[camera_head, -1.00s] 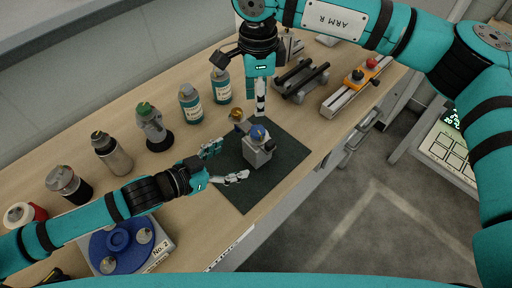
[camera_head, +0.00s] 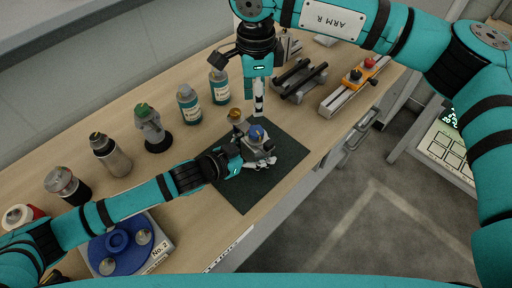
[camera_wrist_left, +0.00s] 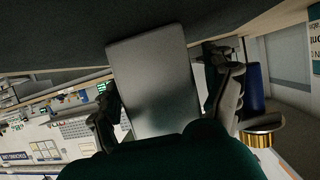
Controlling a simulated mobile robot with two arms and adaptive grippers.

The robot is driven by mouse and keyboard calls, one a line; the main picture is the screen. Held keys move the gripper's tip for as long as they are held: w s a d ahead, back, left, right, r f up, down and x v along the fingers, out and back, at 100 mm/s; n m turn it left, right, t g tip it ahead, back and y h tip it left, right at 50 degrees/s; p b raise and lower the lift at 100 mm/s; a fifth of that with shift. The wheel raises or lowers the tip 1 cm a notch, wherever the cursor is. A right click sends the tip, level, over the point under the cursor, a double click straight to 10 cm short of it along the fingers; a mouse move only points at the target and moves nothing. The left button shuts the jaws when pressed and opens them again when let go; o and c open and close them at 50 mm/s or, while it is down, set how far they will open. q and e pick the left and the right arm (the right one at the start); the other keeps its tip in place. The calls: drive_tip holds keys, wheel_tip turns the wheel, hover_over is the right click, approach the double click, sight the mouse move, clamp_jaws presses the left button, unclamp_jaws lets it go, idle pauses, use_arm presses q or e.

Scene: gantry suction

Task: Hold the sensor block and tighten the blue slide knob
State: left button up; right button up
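The grey sensor block (camera_head: 262,149) stands on the dark green mat (camera_head: 286,168), with the blue knob (camera_head: 257,132) on top and a brass-coloured knob (camera_head: 236,115) on its far side. My left gripper (camera_head: 257,154) reaches in low from the left, with its fingers on either side of the block. In the left wrist view the block (camera_wrist_left: 155,80) fills the space between the fingers, with a gap on the right side; the blue knob (camera_wrist_left: 253,88) shows at right. My right gripper (camera_head: 259,108) points down above the mat's far edge, apart from the block. Its fingers appear edge-on.
Several bottles (camera_head: 190,104) line the bench's back left. A blue round fixture (camera_head: 115,250) stands at front left. A black-railed fixture (camera_head: 300,80) and an orange slide on a rail (camera_head: 357,77) sit at the right. The mat's front part is clear.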

sight(256, 130)
use_arm(q)
drive_tip(key=shift+c, duration=1)
clamp_jaws()
idle(0.4)
use_arm(e)
drive_tip(key=shift+o, duration=2.1)
drive_tip(key=shift+r+m, duration=0.3)
drive_tip(key=shift+r, duration=0.05)
drive_tip(key=shift+o, duration=0.2)
drive_tip(key=shift+r+m, duration=0.6)
drive_tip(key=shift+m, duration=0.3)
wheel_tip(256, 130, down, 12)
drive_tip(key=shift+r, duration=0.15)
